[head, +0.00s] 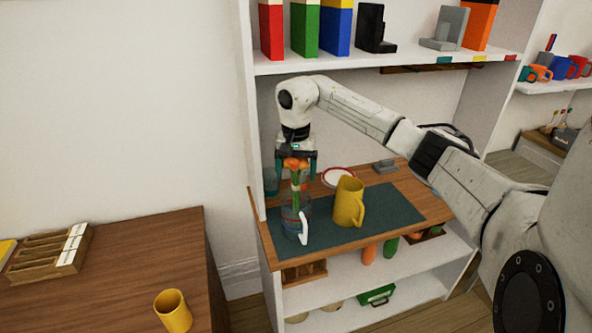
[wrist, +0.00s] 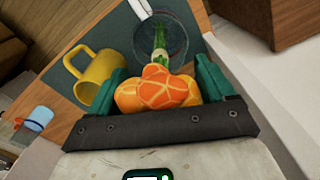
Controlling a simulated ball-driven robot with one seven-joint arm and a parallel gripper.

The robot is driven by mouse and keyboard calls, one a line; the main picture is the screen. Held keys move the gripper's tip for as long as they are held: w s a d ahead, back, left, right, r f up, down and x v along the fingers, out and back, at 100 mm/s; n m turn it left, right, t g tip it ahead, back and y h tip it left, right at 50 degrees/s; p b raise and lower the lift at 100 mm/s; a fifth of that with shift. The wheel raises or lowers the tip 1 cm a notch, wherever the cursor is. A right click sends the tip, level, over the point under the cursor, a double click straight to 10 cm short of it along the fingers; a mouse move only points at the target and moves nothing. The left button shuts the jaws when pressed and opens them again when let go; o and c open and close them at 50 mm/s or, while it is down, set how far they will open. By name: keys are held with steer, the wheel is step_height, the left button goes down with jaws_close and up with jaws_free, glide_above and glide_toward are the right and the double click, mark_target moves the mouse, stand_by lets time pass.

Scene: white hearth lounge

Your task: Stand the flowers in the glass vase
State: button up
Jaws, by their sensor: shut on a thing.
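My gripper (head: 296,166) is shut on the flowers (head: 295,163), a bunch with orange heads and green stems. It holds them upright with the stems pointing down, above the left part of the dark mat. In the wrist view the orange heads (wrist: 157,88) sit between the teal fingers. A clear glass vessel (head: 291,222) stands on the mat directly below, with a white handle-like piece at its side. Its round rim also shows in the wrist view (wrist: 184,36). The stems overlap its mouth in both views; how deep they reach inside is unclear.
A yellow jug (head: 347,203) stands close right of the glass on the dark mat (head: 393,211). A red-rimmed white plate (head: 338,177) lies behind. A shelf with books (head: 305,28) hangs above. A wooden table (head: 120,262) with a yellow cup (head: 173,311) is at left.

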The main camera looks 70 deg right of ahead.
steer(key=shift+f, duration=0.2)
steer(key=o, duration=1.3)
steer(key=shift+r, duration=0.1)
step_height(320, 180, up, 12)
steer(key=shift+r+b, duration=0.15)
steer(key=shift+b, duration=1.05)
steer(key=shift+w, duration=0.1)
